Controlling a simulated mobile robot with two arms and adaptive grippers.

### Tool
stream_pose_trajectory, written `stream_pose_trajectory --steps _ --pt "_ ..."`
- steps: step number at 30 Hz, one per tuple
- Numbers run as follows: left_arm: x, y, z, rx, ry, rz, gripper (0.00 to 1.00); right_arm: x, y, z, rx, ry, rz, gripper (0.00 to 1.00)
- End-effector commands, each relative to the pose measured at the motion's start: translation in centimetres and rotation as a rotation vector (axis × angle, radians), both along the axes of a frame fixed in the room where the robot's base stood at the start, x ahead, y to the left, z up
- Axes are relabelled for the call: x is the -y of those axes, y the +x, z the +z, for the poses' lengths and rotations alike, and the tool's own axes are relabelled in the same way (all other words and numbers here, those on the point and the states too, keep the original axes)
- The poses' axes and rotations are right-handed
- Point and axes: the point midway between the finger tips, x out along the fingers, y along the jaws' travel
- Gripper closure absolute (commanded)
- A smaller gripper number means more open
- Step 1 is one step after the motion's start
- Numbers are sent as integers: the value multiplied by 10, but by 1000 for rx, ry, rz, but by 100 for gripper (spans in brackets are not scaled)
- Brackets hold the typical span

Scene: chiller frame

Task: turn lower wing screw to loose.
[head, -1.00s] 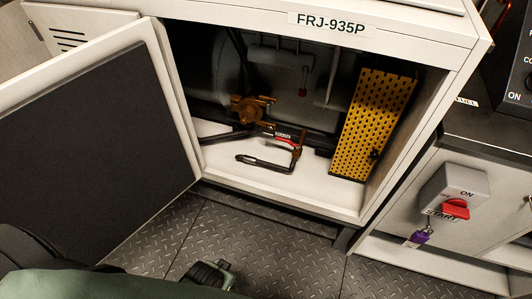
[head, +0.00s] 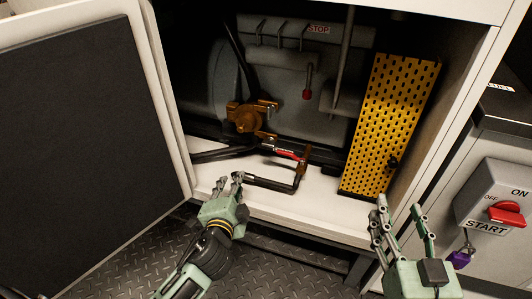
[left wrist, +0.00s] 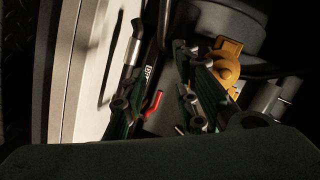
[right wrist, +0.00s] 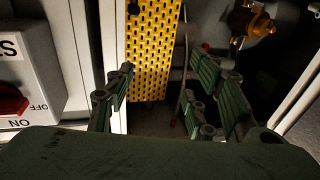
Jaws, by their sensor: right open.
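A small dark wing screw (head: 393,164) sits low on the right side of the yellow perforated panel (head: 385,110) inside the open cabinet. It also shows at the top of the right wrist view (right wrist: 133,8). Its exact wing angle is too small to tell. No upper wing screw can be made out. My right gripper (head: 399,208) is open and empty, below the screw and apart from it, near the cabinet's front edge. My left gripper (head: 230,181) is open and empty at the cabinet's lower front edge, well left of the panel.
A brass valve (head: 244,117) and a bent dark pipe (head: 272,186) with a red lever (head: 288,154) are inside the cabinet. The open door (head: 80,150) stands at left. A red START switch (head: 506,214) and purple tag (head: 459,260) are right of my right gripper.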

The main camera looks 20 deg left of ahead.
Motion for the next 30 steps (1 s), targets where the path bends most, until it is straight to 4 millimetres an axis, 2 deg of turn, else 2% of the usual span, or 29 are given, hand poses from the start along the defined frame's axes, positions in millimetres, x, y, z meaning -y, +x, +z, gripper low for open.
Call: stream_pose_trajectory --steps 1,3,6,9,14,24,30 --pt "7 16 11 51 88 -56 73 -3 -1 25 99 27 6 50" --pt "18 33 23 111 202 -130 73 -5 -5 57 227 60 14 50" --pt "33 49 34 169 324 -215 73 -6 -14 89 366 99 21 50" --pt "42 56 39 201 396 -265 73 -6 -22 108 447 122 26 50" --pt "48 66 40 216 429 -289 73 -6 -28 118 502 137 29 50" --pt "48 117 40 215 426 -284 73 -4 -48 143 662 183 37 50" --pt "50 134 39 213 423 -286 73 -2 -61 155 745 208 41 50"
